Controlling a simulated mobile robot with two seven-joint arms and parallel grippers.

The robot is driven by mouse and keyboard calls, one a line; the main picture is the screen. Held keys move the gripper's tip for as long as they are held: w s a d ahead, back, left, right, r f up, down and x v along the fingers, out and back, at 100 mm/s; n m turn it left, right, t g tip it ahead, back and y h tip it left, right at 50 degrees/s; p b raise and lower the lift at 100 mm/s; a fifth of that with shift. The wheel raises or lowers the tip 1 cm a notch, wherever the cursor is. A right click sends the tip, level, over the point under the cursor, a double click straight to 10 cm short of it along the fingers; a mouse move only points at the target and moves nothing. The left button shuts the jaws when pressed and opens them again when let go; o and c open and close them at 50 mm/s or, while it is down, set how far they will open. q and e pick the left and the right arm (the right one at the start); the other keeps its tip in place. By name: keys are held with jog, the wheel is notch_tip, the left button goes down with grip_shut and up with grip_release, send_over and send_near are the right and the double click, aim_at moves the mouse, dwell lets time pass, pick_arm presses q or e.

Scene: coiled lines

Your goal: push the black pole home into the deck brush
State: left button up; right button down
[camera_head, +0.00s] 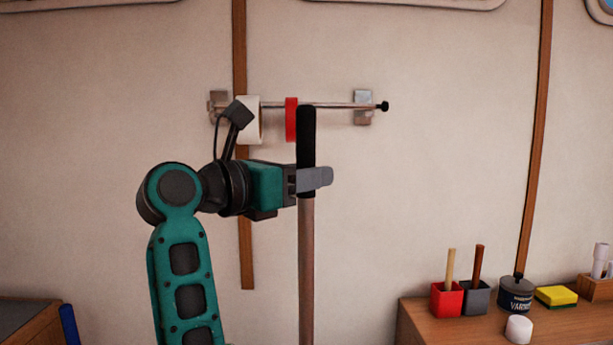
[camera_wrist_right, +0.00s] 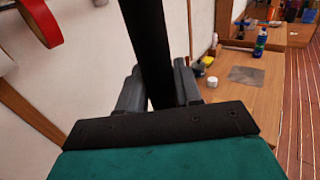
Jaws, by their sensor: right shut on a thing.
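The pole (camera_head: 306,138) stands upright in the middle of the head view, with a black upper part and a grey-brown shaft below that runs out of the bottom edge. My right gripper (camera_head: 309,180) is shut on the lower stretch of the black part. In the right wrist view the black part of the pole (camera_wrist_right: 146,35) passes between the two fingers. The pole's lower end and the deck brush are out of view. My left gripper is not in view.
A wall rail (camera_head: 340,105) carries a white roll (camera_head: 254,122) and a red roll (camera_head: 291,119) behind the pole top. A wooden counter (camera_head: 450,333) at right holds a red pot (camera_head: 446,299), a varnish tin (camera_head: 516,297) and a yellow sponge (camera_head: 556,296). The wall between is clear.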

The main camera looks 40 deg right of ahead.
aim_at(299, 207)
jog(key=shift+f+b, duration=0.25)
jog(key=shift+b, duration=0.15)
dwell(0.3)
dwell(0.6)
dwell(0.4)
jog(key=shift+f+b, duration=1.9)
jog(key=shift+f, duration=0.1)
dwell(0.5)
jog(key=c, duration=0.7)
grip_release()
